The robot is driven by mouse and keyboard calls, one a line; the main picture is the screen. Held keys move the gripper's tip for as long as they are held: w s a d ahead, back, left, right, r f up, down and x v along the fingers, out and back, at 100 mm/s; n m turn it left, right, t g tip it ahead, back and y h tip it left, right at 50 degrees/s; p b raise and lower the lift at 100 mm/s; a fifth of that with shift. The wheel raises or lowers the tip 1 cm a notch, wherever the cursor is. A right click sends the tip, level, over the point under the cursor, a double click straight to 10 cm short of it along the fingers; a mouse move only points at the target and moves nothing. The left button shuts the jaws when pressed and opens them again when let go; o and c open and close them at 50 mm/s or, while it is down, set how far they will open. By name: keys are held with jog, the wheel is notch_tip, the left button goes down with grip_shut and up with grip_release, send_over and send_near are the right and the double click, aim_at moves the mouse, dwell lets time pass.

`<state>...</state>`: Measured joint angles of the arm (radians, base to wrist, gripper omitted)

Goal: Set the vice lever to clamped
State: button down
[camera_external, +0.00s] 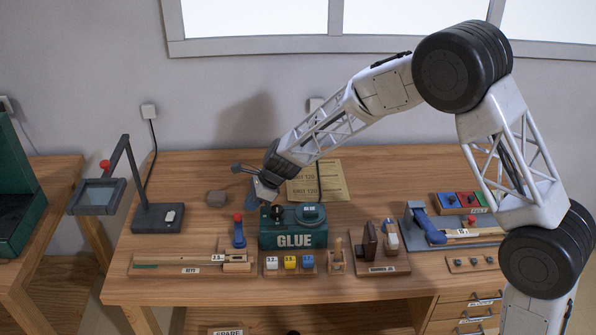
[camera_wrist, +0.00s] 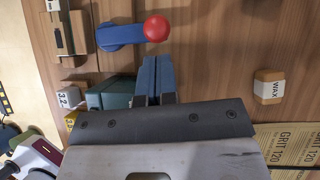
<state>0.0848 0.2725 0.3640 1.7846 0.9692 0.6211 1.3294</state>
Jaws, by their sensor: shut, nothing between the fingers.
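A blue lever (camera_external: 239,235) with a red ball end stands beside the green GLUE box, behind the keys rail. In the wrist view the lever (camera_wrist: 118,34) lies with its red ball pointing right, just above my fingers. My gripper (camera_external: 260,194) is over the bench behind the GLUE box; its blue fingers (camera_wrist: 158,78) are shut together, empty, and appear apart from the lever. Another blue part (camera_external: 428,229) sits on a grey fixture at the right, with a red knob near it. I cannot tell from the labels which is the vice lever.
The GLUE box (camera_external: 293,236) stands close in front of my gripper. The keys rail (camera_external: 175,260), small numbered cubes (camera_external: 290,262) and a wooden block stand (camera_external: 380,264) line the front. A lamp (camera_external: 158,217) is at left. Grit paper (camera_external: 325,182) lies behind.

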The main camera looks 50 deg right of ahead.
jog(key=shift+x, duration=1.35)
